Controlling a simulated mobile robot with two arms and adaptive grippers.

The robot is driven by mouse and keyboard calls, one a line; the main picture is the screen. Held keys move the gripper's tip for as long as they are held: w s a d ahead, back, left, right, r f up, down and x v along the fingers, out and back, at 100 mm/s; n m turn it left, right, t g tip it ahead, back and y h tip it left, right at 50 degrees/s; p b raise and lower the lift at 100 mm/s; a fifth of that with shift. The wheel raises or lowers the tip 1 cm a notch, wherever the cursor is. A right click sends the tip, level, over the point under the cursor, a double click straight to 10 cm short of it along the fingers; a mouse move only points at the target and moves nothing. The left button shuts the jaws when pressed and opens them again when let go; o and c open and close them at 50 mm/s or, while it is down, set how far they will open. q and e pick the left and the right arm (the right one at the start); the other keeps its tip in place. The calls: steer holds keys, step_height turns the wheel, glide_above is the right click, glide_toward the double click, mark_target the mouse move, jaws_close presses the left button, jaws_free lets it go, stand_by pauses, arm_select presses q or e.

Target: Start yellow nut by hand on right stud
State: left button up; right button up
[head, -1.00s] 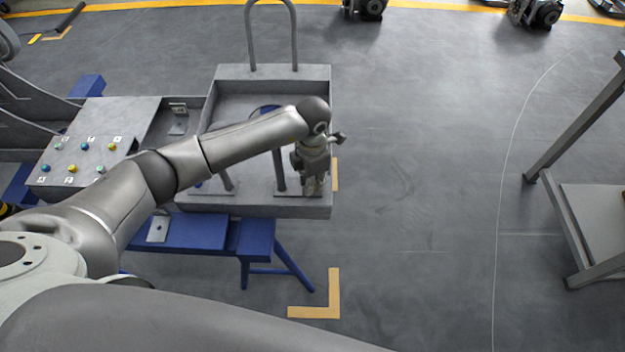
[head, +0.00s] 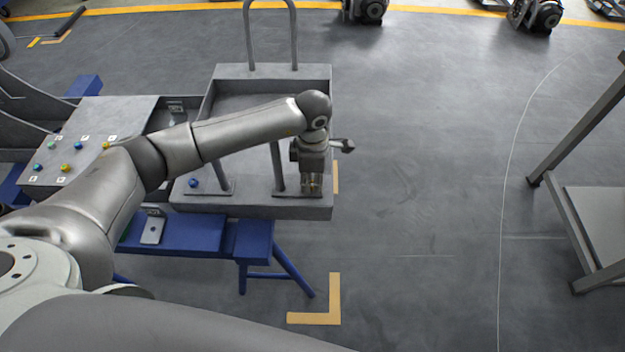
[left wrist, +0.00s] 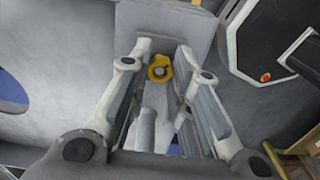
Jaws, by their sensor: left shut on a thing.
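My left gripper (head: 312,187) points down over the front right corner of the grey tray (head: 250,211), beside an upright grey post (head: 278,165). A grey plate (left wrist: 168,28) lies just beyond the nut. The right stud cannot be made out; the gripper and nut cover that spot. I cannot tell whether the nut touches a stud. My right gripper is not in view.
A blue nut (head: 193,183) sits by the left foot plate in the tray. A sloped grey panel (head: 85,125) with several coloured nuts stands at left. A blue stand (head: 195,233) is in front. The floor (head: 420,190) to the right is clear up to a grey frame (head: 565,215).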

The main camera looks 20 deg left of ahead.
arm_select(q)
steer(key=shift+f+m+b, duration=0.15)
steer(key=shift+m+b, duration=0.65)
steer(key=shift+m, duration=0.4)
steer(key=shift+m+b, duration=0.5)
steer(key=shift+m, duration=0.4)
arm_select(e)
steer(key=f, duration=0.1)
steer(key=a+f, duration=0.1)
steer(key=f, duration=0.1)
arm_select(q)
steer(key=shift+f+m+b, duration=0.1)
steer(key=shift+m+b, duration=0.65)
steer(key=shift+m, duration=0.05)
steer(key=m+b, duration=0.2)
steer(key=shift+m, duration=0.7)
steer(key=shift+r, duration=0.2)
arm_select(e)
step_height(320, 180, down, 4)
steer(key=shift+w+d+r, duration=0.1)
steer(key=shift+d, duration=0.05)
